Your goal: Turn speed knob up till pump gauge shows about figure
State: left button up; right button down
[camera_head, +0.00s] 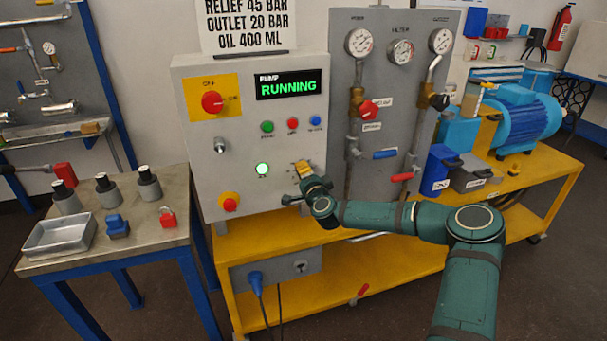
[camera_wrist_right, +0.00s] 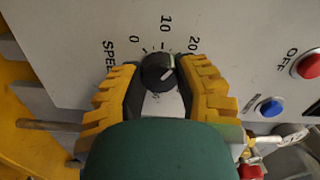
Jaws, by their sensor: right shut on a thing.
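The black speed knob (camera_wrist_right: 157,68) sits on the grey panel in the right wrist view. The figures 0, 10 and 20 are around it, and a pale line shows on its face. My right gripper (camera_wrist_right: 168,80) has its yellow fingers shut on the knob, one on each side. In the head view my right gripper (camera_head: 304,169) is at the lower right of the control box (camera_head: 250,180) and hides the knob. The left gauge (camera_head: 359,42) on the back panel has a label above it that looks like PUMP; its needle is too small to read. My left gripper is not in view.
The display (camera_head: 288,85) reads RUNNING. Red (camera_head: 369,110) and blue (camera_head: 384,155) valve handles are right of my gripper. A side table (camera_head: 120,250) holds vessels and a tray.

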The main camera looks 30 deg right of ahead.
jog(key=shift+r, duration=0.15)
jog(key=c, duration=0.6)
grip_release()
jog(key=v, duration=1.2)
jog(key=shift+d, duration=0.1)
